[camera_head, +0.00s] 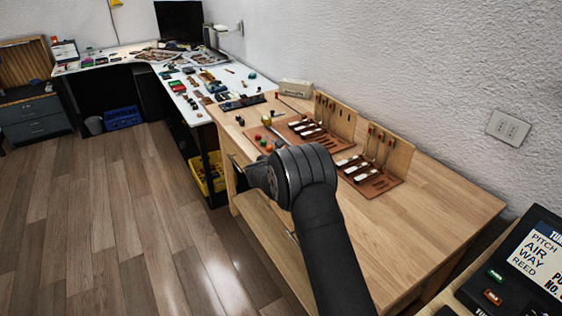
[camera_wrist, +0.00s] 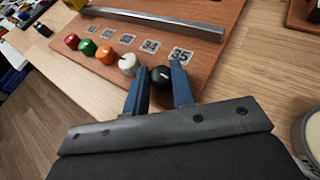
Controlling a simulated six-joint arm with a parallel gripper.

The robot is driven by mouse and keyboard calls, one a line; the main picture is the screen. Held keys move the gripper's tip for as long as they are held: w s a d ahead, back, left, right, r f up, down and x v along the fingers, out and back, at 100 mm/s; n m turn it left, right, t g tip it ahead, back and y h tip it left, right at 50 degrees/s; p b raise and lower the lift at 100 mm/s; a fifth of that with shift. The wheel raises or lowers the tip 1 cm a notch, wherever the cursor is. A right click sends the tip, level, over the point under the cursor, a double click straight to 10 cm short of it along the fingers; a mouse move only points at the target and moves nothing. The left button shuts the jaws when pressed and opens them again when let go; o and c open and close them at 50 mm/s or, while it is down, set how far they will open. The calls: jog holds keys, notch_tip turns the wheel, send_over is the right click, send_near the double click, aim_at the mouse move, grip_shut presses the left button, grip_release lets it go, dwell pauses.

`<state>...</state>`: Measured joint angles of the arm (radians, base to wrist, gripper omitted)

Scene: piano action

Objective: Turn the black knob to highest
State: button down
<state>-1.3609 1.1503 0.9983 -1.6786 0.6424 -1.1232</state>
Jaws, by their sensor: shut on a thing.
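The black knob (camera_wrist: 160,76) is at the right end of a row of knobs on a wooden board (camera_wrist: 205,15), below the label 35. My gripper (camera_wrist: 161,84) is shut on the black knob, with one blue finger on each side of it. The knob's pointer mark cannot be made out clearly. In the head view my dark arm hides the gripper and the black knob; part of the knob row shows just left of the arm.
A white knob (camera_wrist: 129,64) sits close beside my left finger, then orange (camera_wrist: 106,55), green (camera_wrist: 87,46) and red (camera_wrist: 71,41) knobs. A metal bar (camera_wrist: 150,20) lies behind the labels. A round container (camera_wrist: 308,135) stands at right. Piano action models (camera_head: 372,165) stand on the bench.

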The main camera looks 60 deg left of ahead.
jog(key=m+h, duration=0.1)
jog(key=m+t+h, duration=0.2)
jog(key=m+h, duration=0.1)
jog(key=shift+s+a, duration=0.15)
jog(key=shift+a, duration=0.1)
jog(key=shift+a+m+t+h, duration=0.1)
jog(key=shift+m+t+h, duration=0.3)
jog(key=shift+m+h, duration=0.8)
jog(key=shift+a+m+h, duration=0.1)
jog(key=shift+m+h, duration=0.7)
jog(key=shift+h, duration=0.3)
jog(key=c, duration=1.2)
grip_release()
jog(key=v, duration=1.7)
jog(key=shift+s, duration=0.2)
